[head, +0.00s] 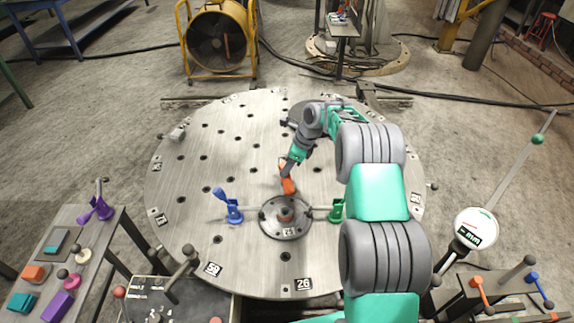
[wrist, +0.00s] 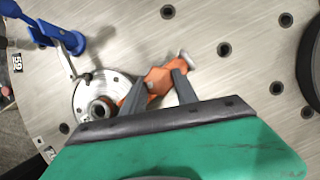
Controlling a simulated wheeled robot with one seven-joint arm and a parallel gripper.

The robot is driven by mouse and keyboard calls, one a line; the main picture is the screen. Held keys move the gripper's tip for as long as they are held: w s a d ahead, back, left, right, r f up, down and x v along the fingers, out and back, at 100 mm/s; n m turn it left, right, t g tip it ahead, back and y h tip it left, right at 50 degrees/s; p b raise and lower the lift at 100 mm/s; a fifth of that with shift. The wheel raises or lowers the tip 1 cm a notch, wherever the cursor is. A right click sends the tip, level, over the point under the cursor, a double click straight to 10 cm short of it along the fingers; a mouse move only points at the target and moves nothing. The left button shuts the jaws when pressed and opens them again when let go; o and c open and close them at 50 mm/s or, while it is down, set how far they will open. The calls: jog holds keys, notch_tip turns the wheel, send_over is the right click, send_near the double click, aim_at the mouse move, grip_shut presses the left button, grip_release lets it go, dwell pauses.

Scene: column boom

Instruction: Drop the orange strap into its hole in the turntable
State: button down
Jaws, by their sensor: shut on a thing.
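The orange strap (head: 288,186) is held in my gripper (head: 285,170) over the turntable (head: 190,190), just behind the central hub disc (head: 268,228). In the wrist view, the orange strap (wrist: 158,77) sits between the two grey fingers of my gripper (wrist: 156,92), with a pale metal end at its upper right. The wrist view shows the strap close to the hub disc (wrist: 88,92) and over the turntable (wrist: 235,70). Several dark holes dot the turntable. I cannot tell which hole is the strap's, nor the exact gap below it.
A blue clamp (head: 233,207) stands left of the hub and a green clamp (head: 337,210) right of it. A side table (head: 60,232) at left holds a purple clamp and coloured blocks. A dial gauge (head: 475,229) stands at right. A yellow fan (head: 219,42) stands behind.

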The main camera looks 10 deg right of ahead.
jog(key=shift+f, duration=0.5)
jog(key=shift+f+b, duration=0.35)
jog(key=shift+f, duration=0.4)
jog(key=shift+f, duration=0.45)
jog(key=c, duration=1.2)
grip_release()
jog(key=shift+c, duration=0.2)
jog(key=shift+r+p, duration=3.35)
jog(key=shift+r, duration=0.45)
jog(key=shift+o, duration=0.4)
jog(key=shift+f, duration=0.15)
